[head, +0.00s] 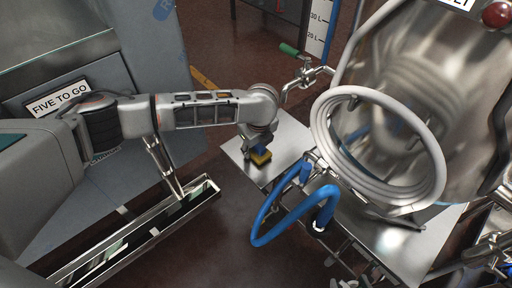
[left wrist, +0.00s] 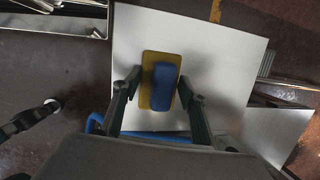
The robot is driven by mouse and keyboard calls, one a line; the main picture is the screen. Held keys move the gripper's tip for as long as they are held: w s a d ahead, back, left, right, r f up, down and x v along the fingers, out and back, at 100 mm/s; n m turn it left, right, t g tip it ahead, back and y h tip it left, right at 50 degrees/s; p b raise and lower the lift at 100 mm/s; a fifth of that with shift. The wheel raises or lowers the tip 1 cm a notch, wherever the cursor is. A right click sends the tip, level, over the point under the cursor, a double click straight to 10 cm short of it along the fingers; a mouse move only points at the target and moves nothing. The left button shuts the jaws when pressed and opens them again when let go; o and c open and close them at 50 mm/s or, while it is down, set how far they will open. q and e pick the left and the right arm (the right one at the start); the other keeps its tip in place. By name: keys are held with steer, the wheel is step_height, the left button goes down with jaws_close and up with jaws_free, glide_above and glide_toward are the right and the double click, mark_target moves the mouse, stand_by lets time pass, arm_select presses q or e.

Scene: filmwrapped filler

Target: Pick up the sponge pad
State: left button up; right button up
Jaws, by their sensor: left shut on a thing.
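The sponge pad (head: 261,156) is yellow with a blue block on it. In the head view it is at the left part of a metal plate, below my left gripper (head: 262,146). In the left wrist view the sponge pad (left wrist: 163,82) is between the two fingers of my left gripper (left wrist: 160,84), which is shut on it. I cannot tell whether the pad touches the plate or is a little above it. The gripper's fingers are partly hidden by my wrist in the head view. My right gripper is not in view.
The metal plate (head: 290,142) is mostly bare around the pad. A blue hose (head: 262,228) loops in front of it. A coiled pale hose (head: 329,150) and a large steel tank (head: 405,75) stand to the right. A valve with a green handle (head: 289,50) is behind. A metal trough (head: 130,235) is at left.

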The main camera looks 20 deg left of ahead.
arm_select(q)
steer(key=r, duration=0.1)
steer(key=r+p, duration=0.1)
steer(key=r, duration=0.3)
steer(key=shift+w+r, duration=0.25)
steer(key=shift+w, duration=0.05)
step_height(320, 180, up, 3)
steer(key=shift+f+p, duration=0.15)
steer(key=shift+p, duration=0.6)
step_height(320, 180, up, 11)
steer(key=p, duration=0.4)
steer(key=shift+s, duration=0.25)
arm_select(e)
steer(key=shift+n+g+h, duration=0.3)
steer(key=shift+h, duration=0.4)
steer(key=d, duration=0.1)
steer(key=s+d+f, duration=0.1)
steer(key=d, duration=0.2)
steer(key=shift+s+d+f, duration=0.15)
steer(key=shift+s, duration=0.25)
arm_select(q)
steer(key=o, duration=0.5)
steer(key=c, duration=0.4)
